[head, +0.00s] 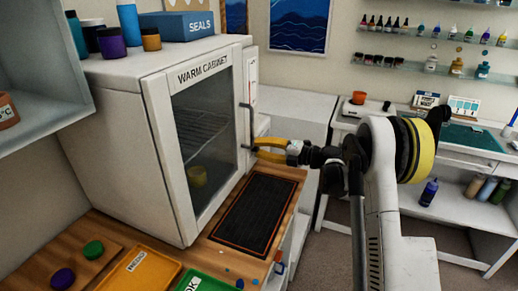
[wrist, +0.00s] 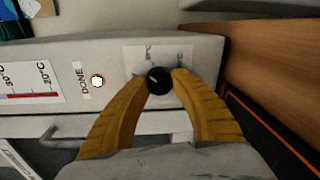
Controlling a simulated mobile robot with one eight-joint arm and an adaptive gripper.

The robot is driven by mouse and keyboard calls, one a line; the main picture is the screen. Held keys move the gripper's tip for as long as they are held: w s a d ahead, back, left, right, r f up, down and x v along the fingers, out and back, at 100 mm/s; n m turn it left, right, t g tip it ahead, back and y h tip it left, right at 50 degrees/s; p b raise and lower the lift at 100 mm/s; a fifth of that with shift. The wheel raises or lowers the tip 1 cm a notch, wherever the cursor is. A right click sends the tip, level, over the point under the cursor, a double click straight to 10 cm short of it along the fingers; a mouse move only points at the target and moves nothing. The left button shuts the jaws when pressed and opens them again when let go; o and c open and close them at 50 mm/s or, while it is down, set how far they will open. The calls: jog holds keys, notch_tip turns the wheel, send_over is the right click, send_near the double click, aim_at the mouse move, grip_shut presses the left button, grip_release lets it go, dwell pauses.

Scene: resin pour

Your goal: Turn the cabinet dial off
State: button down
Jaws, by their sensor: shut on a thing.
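The warm cabinet (head: 160,130) is a white box with a glass door and a "WARM CABINET" label, standing on the wooden bench. In the wrist view its black dial (wrist: 159,80) sits on a pale panel marked "°C", with a light pointer mark on its face. My gripper (wrist: 160,76) has its yellow fingers on either side of the dial, shut on it. In the head view my gripper (head: 256,149) reaches the cabinet's right front side, near the door handle. The dial is not clearly visible in the head view.
A white button (wrist: 97,81) labelled "DONE" and a temperature strip (wrist: 32,84) are beside the dial. The door handle (wrist: 65,138) is close to my left finger. A black mat (head: 254,212) lies below my gripper.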

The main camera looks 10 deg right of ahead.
jog(key=n, duration=0.4)
jog(key=shift+t, duration=0.3)
jog(key=shift+f+n+b, duration=0.1)
jog(key=shift+n+b, duration=0.25)
jog(key=shift+n, duration=1.95)
jog(key=shift+s, duration=0.1)
jog(key=shift+a, duration=0.1)
jog(key=c, duration=1)
grip_release()
